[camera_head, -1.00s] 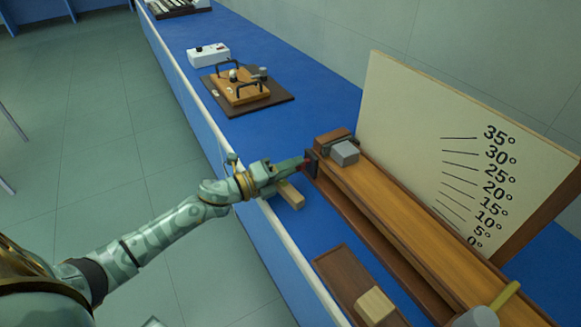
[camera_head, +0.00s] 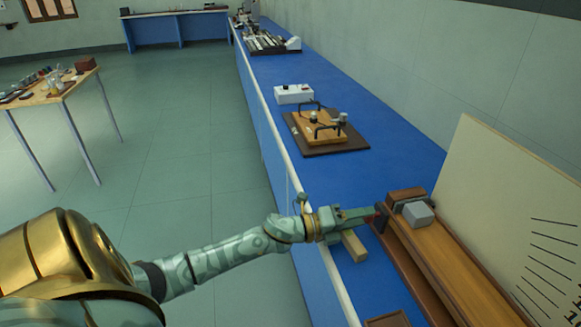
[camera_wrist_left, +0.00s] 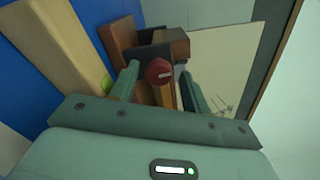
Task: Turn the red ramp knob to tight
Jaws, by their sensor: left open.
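The red ramp knob (camera_wrist_left: 159,71) shows in the left wrist view, round with a pale mark on its face, on a dark bracket at the end of the wooden ramp (camera_head: 448,262). In the head view only a bit of red (camera_head: 373,217) shows at my fingertips. My left gripper (camera_head: 368,216) is open, its fingers pointing at the ramp's end. In the left wrist view its two fingers (camera_wrist_left: 160,88) stand on either side of the knob. I cannot tell whether they touch it. A grey block (camera_head: 418,214) sits on the ramp near this end. My right gripper is not in view.
A loose wooden block (camera_head: 354,246) lies on the blue bench just below my left gripper. The angle board (camera_head: 480,190) stands behind the ramp. A wooden apparatus with black handles (camera_head: 322,127) and a white box (camera_head: 294,94) stand farther along the bench, with clear blue surface between.

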